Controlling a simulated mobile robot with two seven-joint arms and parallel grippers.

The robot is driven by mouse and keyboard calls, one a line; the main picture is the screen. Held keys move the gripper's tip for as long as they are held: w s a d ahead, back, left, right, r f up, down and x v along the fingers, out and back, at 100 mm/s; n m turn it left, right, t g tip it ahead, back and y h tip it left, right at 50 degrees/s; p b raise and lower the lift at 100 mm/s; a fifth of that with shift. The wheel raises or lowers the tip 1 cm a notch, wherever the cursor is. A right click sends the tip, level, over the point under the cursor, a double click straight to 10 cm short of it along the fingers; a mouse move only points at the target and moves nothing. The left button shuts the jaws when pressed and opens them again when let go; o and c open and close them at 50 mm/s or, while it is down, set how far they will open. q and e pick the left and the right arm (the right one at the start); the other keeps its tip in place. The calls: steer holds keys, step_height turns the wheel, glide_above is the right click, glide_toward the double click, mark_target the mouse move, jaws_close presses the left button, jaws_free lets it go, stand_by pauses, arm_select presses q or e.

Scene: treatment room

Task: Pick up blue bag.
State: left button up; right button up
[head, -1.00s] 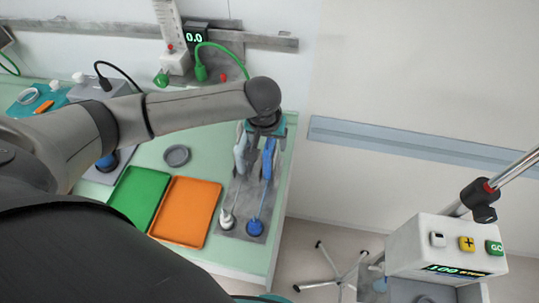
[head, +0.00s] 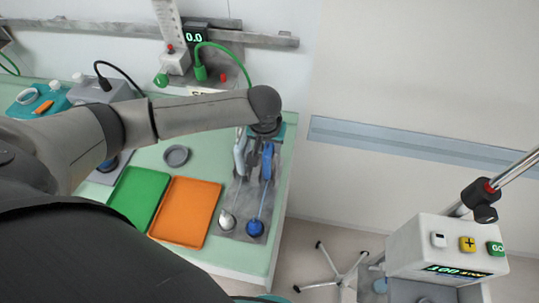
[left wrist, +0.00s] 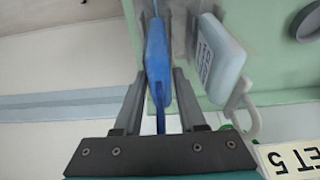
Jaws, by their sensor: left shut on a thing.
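The blue bag (head: 267,162) is narrow and seen nearly edge-on, near the right end of the green counter (head: 285,190). A thin blue tube runs from it to a round blue end (head: 255,228). My left gripper (head: 259,158) comes down over it, with its hand covering the bag's upper end. In the left wrist view the blue bag (left wrist: 157,55) stands between the two fingers of my left gripper (left wrist: 160,75), which is shut on it. A pale bag with printed marks (left wrist: 218,58) is close beside it. My right gripper is not in view.
The pale bag (head: 240,155) has a tube to a grey-white round end (head: 227,220). An orange tray (head: 185,212) and a green tray (head: 139,195) lie to the left, with a grey ring (head: 177,155) behind. A wall rail (head: 265,39) runs behind the counter.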

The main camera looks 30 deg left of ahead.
arm_select(q)
jaws_close()
stand_by(0.8)
